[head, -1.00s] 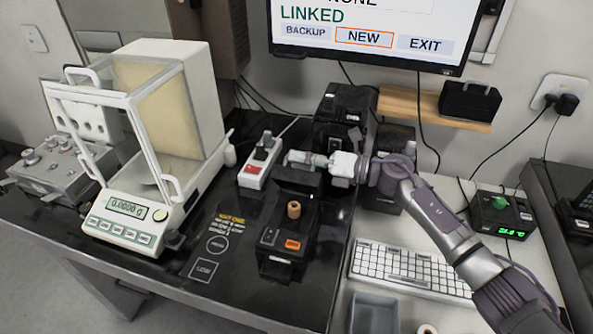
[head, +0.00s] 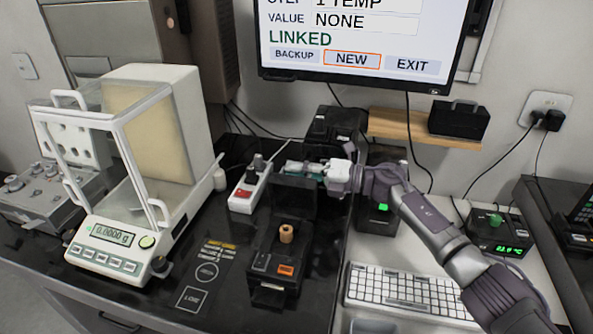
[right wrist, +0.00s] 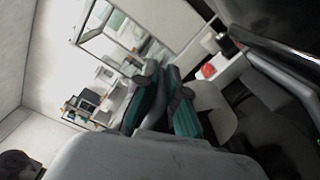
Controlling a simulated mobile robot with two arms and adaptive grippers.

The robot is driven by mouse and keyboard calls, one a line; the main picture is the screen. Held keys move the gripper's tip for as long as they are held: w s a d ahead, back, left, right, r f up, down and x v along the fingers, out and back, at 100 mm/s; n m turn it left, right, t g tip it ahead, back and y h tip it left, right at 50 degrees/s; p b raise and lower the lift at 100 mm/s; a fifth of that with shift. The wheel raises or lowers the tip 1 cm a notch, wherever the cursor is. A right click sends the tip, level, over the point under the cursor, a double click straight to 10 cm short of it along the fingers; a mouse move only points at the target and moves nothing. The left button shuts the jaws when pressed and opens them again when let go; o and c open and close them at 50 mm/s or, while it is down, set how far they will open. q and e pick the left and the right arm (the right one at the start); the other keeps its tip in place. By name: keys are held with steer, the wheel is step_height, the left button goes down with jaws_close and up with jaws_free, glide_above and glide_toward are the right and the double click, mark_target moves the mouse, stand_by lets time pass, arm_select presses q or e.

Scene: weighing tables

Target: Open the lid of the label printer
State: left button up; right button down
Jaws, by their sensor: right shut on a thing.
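The black label printer (head: 262,262) stands on the dark table, with an orange button and a small brown roll (head: 287,232) showing in its open top. Its lid (head: 294,198) stands raised at the back of the body. My right gripper (head: 303,168) is at the lid's upper edge and shut on it; the exact contact is hard to see. The gripper's green-padded fingers (right wrist: 164,104) fill the middle of the right wrist view, close together. My left gripper is not in view.
A balance with a glass case (head: 125,170) stands left. A power strip (head: 248,190) lies close beside the lid. A black device with a green top (head: 380,215) is under my right arm. A keyboard (head: 410,292) lies right. The monitor (head: 360,45) hangs above.

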steer(key=c, duration=1.2)
jaws_free()
steer(key=shift+c, duration=0.2)
steer(key=shift+d, duration=0.15)
steer(key=v, duration=1.2)
